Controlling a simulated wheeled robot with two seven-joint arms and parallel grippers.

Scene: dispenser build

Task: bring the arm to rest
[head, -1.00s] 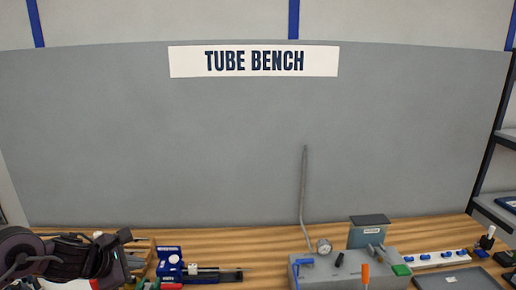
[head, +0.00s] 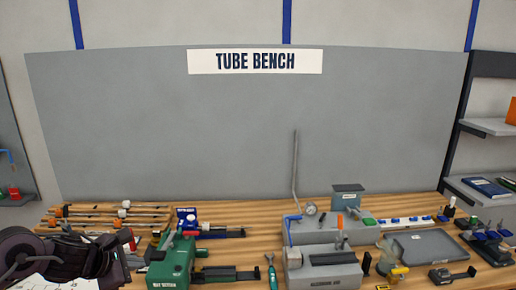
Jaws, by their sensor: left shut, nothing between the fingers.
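My left arm comes in low at the left of the head view. My left gripper (head: 128,243) is dark, shut and empty, in front of the left part of the wooden bench (head: 262,240). It shows left of a green machine (head: 173,264), and I cannot tell how far apart they are. My right arm and gripper are not in view.
Rods with orange and white fittings (head: 110,213) lie at the back left. A blue-and-black device (head: 210,231), a grey dispenser unit with a bent tube (head: 318,231) and a grey tray (head: 432,247) stand along the bench. Shelves (head: 488,126) rise at the right.

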